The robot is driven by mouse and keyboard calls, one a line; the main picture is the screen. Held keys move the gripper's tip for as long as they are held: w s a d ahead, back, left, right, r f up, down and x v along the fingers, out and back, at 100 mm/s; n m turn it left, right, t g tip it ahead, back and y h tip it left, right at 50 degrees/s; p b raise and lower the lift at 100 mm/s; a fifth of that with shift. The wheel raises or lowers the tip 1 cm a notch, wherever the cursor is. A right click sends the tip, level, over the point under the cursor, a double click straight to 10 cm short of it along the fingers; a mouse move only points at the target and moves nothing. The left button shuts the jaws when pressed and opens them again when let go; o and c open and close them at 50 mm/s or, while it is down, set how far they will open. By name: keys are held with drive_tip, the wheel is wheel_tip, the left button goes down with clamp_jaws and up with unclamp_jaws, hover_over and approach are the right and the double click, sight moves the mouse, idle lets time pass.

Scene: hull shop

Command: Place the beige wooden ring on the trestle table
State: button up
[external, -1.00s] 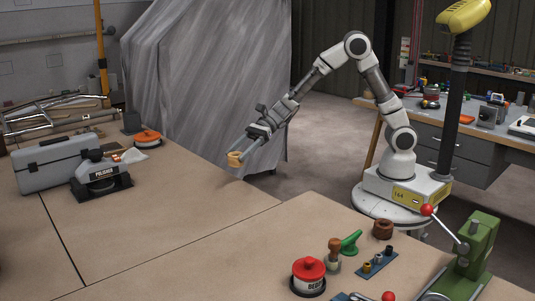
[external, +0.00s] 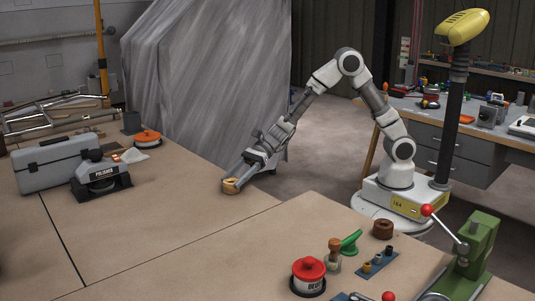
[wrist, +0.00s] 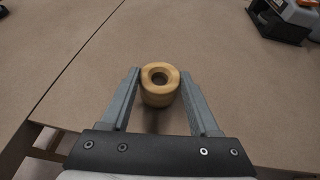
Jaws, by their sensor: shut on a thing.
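The beige wooden ring (external: 231,186) is between the fingertips of my gripper (external: 235,183), low over the trestle table (external: 150,225), near its right edge. In the wrist view, the ring (wrist: 159,83) shows its hole facing the camera, and the two fingers of my gripper (wrist: 160,88) press on its sides. My gripper is shut on it. Whether the ring's underside touches the tabletop is hard to tell; it looks very close to it.
A black polisher (external: 101,180), a grey toolbox (external: 55,162) and an orange-topped disc (external: 147,138) stand at the table's back left. A red-lidded pot (external: 308,272), a brown ring (external: 382,229) and a green press (external: 470,250) stand at the front right. Tabletop around the ring is clear.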

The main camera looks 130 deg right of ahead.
drive_tip(key=o, duration=1.4)
drive_tip(key=shift+f, duration=0.1)
drive_tip(key=shift+c, duration=0.2)
drive_tip(key=shift+s+r+p, duration=0.1)
drive_tip(key=shift+r+p, duration=0.2)
drive_tip(key=p+v, duration=0.2)
drive_tip(key=v, duration=0.9)
drive_tip(key=shift+s+p, duration=0.35)
drive_tip(key=shift+d, duration=0.15)
